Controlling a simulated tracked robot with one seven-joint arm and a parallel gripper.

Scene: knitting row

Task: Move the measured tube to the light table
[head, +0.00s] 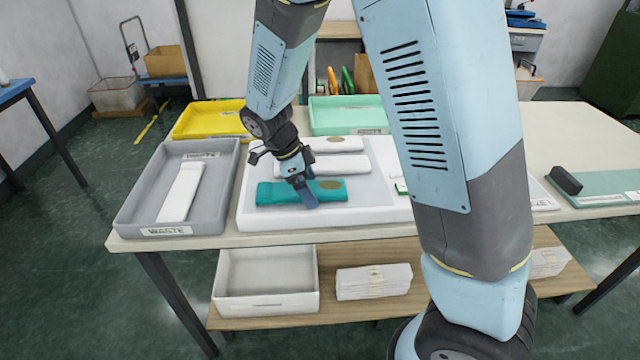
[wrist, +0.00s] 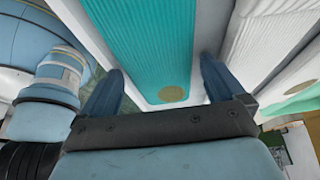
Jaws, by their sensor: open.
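A teal knitted tube (head: 270,193) with a tan round patch near one end lies flat at the front of a white light table (head: 290,225). In the wrist view the tube (wrist: 145,45) runs between the two fingers. My gripper (head: 308,197) is over the tube in the head view, toward its right part. In the wrist view my gripper (wrist: 162,95) is open, with one finger on each side of the tube. Whether the fingers touch the tube cannot be told. Two white tubes (head: 335,165) lie behind the teal one.
A grey tray (head: 130,205) labelled WASTE holds a white piece at the left. A yellow tray (head: 190,125) and a mint tray (head: 325,118) stand behind. A dark block (head: 566,180) lies at the right. My arm hides part of the table's middle.

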